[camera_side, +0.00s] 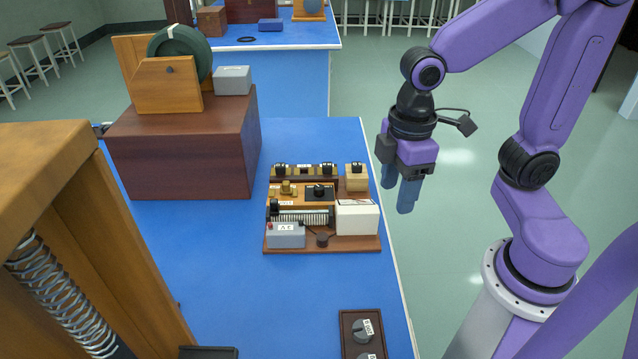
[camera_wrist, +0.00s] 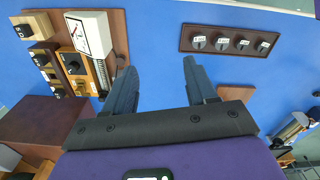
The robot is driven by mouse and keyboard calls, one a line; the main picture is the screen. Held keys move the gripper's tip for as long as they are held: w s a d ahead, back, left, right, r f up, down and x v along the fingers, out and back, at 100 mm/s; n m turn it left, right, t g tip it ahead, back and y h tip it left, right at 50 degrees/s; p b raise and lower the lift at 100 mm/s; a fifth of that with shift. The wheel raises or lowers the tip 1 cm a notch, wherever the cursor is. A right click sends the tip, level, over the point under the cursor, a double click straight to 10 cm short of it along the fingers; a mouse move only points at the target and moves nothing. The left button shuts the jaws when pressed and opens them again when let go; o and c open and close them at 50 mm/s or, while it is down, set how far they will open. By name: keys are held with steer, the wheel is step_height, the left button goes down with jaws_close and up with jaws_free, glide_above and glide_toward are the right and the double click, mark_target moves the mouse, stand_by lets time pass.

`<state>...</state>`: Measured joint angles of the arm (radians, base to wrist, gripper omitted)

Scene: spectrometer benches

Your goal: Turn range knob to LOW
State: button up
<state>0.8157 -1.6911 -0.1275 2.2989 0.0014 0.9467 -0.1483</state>
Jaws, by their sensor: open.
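My gripper (camera_side: 398,192) hangs with its fingers down near the right edge of the blue bench, to the right of the wooden circuit board (camera_side: 350,246). It is open and empty; both fingers also show apart in the wrist view (camera_wrist: 160,68). A dark panel (camera_wrist: 184,38) with several round black knobs in a row lies ahead of the fingers, apart from them. Its near part shows at the bottom of the side view (camera_side: 346,338), with a labelled knob (camera_side: 363,329). The labels are too small to read, so I cannot tell which knob is the range knob.
The circuit board carries a white meter (camera_side: 358,218), a grey box (camera_side: 286,236), a coil and a small black knob (camera_side: 320,190). A dark wooden block (camera_side: 185,150) stands at the back left. Blue bench surface between board and panel is clear.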

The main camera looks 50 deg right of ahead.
steer(key=w+m, duration=0.1)
steer(key=w, duration=0.9)
steer(key=m, duration=0.2)
glide_above(319, 187)
step_height(319, 187, down, 3)
step_height(319, 187, down, 16)
steer(key=shift+f, duration=0.2)
steer(key=c, duration=1.1)
